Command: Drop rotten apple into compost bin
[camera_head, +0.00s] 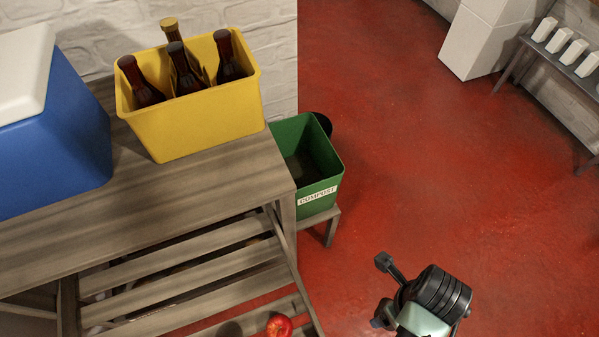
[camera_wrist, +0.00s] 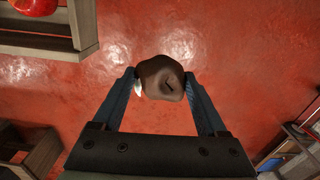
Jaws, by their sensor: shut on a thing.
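A brown, rotten-looking apple (camera_wrist: 163,78) is between the fingertips of my gripper (camera_wrist: 162,86) in the wrist view. The gripper is shut on it and holds it over the red floor. I cannot make out the apple in the head view, where my arm's end shows at the bottom right. The green compost bin (camera_head: 324,183), labelled COMPOST, stands on a low stand beside the wooden table. Its top is open and its inside is dark. My arm's end is in front and to the right of the bin, apart from it.
The wooden table (camera_head: 215,161) bears a yellow bin (camera_head: 205,125) of bottles and a blue cooler (camera_head: 55,150). A red apple (camera_head: 279,325) lies on the slatted lower shelf (camera_head: 190,280). The red floor right of the bin is clear. A rack (camera_head: 560,70) stands far right.

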